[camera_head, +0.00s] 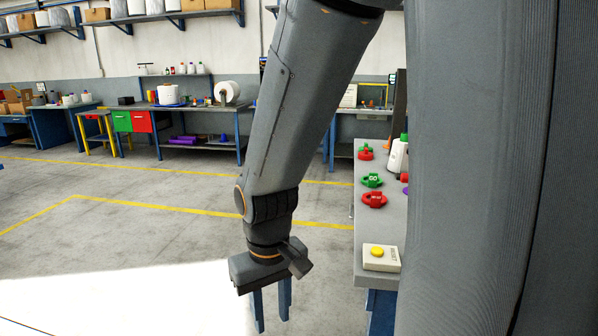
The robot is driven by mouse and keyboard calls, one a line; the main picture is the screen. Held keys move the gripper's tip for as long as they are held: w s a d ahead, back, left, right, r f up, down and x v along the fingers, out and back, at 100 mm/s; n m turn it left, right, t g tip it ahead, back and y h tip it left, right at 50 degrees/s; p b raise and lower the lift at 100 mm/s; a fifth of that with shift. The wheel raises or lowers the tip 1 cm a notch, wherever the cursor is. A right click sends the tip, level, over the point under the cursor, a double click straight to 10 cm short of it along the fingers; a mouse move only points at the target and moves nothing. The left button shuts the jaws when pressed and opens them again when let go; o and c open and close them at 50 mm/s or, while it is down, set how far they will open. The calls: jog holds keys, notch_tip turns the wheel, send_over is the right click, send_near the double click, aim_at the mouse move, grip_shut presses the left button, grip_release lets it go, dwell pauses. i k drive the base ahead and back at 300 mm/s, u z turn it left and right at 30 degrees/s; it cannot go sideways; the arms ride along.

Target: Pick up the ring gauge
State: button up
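Several ring-shaped pieces that may be ring gauges lie on the grey workbench at the right: a near red ring (374,200), a green ring (372,180) behind it, and a smaller-looking red ring (365,154) with green (367,147) farther back. I cannot tell which one is the ring gauge. My gripper (271,305) hangs fingers down to the left of the bench, over the floor. Its two blue-grey fingers are apart, with nothing seen between them. My own body hides the right part of the bench.
The workbench (384,225) carries a white box with a yellow button (380,254) near its front end. The floor (150,215) to the left is clear. Blue benches and shelves line the far wall.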

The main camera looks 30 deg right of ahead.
aim_at(373, 178)
jog(key=u, duration=0.1)
jog(key=i, duration=1.55)
jog(key=z, duration=0.8)
jog(key=i, duration=0.95)
jog(key=z, duration=0.95)
